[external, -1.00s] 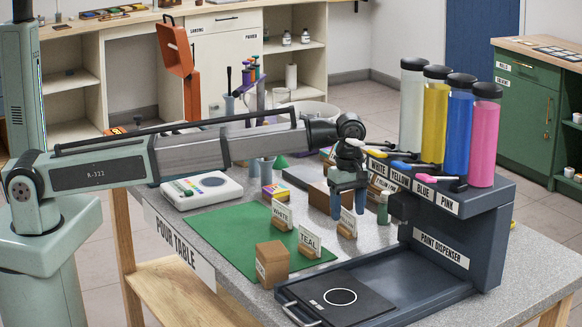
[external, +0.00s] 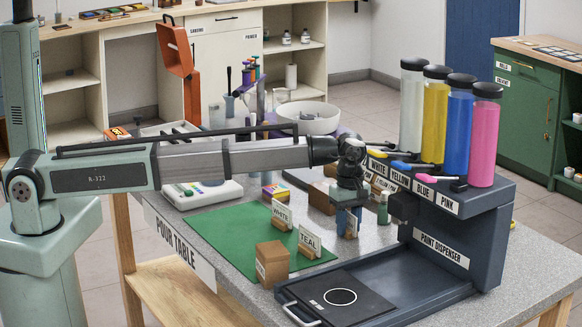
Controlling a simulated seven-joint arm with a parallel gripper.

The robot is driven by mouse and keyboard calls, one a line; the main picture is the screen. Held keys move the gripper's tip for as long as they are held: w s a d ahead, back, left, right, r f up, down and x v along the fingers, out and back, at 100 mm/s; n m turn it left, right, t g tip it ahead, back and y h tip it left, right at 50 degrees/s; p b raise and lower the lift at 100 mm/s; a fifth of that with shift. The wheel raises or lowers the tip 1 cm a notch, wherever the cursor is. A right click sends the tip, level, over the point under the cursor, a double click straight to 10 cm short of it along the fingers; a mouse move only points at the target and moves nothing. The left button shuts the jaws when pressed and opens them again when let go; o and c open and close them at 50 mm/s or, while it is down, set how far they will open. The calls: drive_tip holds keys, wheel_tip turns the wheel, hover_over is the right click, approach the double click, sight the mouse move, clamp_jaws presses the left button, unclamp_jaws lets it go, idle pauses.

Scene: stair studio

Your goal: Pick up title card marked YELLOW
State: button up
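A small title card (external: 351,228) stands at the right of the green mat, beside the dispenser; its lettering is covered, so I cannot confirm YELLOW. My gripper (external: 347,222) points down at this card, its blue fingers low around the card's upper part. I cannot tell whether the fingers press on it. Two other cards stand in wooden blocks on the mat side: WHITE (external: 282,215) and TEAL (external: 309,243).
The dark paint dispenser (external: 440,252) stands close to the right of my gripper, with paint cylinders on top. A brown block (external: 272,262) is on the green mat (external: 215,232). A brown box (external: 321,197) and a small bottle (external: 383,208) stand near my gripper.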

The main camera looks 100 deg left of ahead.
drive_tip(key=c, duration=0.5)
